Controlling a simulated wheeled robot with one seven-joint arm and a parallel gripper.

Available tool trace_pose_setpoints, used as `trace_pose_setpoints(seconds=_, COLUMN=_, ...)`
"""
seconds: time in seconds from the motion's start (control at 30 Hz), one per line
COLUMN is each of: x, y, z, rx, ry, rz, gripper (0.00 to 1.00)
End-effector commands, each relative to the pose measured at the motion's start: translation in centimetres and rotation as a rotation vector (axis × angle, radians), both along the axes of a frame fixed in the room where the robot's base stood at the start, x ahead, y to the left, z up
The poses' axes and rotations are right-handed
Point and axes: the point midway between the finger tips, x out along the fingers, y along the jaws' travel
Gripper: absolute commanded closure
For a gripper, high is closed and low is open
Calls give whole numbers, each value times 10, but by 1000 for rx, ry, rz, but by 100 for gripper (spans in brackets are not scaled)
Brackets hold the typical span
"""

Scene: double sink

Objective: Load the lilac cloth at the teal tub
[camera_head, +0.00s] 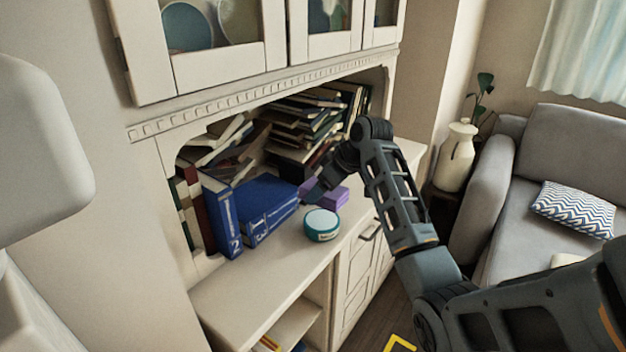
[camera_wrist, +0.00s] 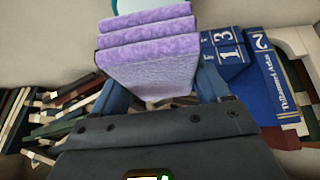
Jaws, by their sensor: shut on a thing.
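The lilac cloth (camera_head: 336,197) is a folded, layered block at the cabinet counter, just behind the teal tub. In the wrist view the cloth (camera_wrist: 150,55) fills the space between the fingers. My gripper (camera_head: 318,190) reaches in from the right and is shut on the cloth; its fingers (camera_wrist: 162,88) lie on either side of it. I cannot tell whether the cloth touches the counter. The teal tub (camera_head: 321,226) is a short round container with a pale label, standing on the counter in front of the cloth. Only a sliver of the tub (camera_wrist: 140,5) shows at the wrist view's top edge.
Large blue books (camera_head: 262,208) stand left of the cloth, also in the wrist view (camera_wrist: 264,85). Stacked books (camera_head: 300,130) fill the niche behind. The counter (camera_head: 262,285) is clear at the front left. A vase (camera_head: 457,157) and sofa (camera_head: 570,150) are at right.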

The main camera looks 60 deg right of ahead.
Motion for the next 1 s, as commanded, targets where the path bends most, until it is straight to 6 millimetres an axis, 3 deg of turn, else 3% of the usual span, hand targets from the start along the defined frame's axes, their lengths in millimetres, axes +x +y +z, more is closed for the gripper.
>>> trace_pose_setpoints(seconds=0.27, x=0, y=0, z=-13, rx=1, ry=0, rz=-1, gripper=48)
trace_pose_setpoints(seconds=0.7, x=0, y=0, z=-55, rx=-1, ry=0, rz=-1, gripper=48)
trace_pose_setpoints(seconds=1.0, x=0, y=0, z=-60, rx=-1, ry=0, rz=-1, gripper=48)
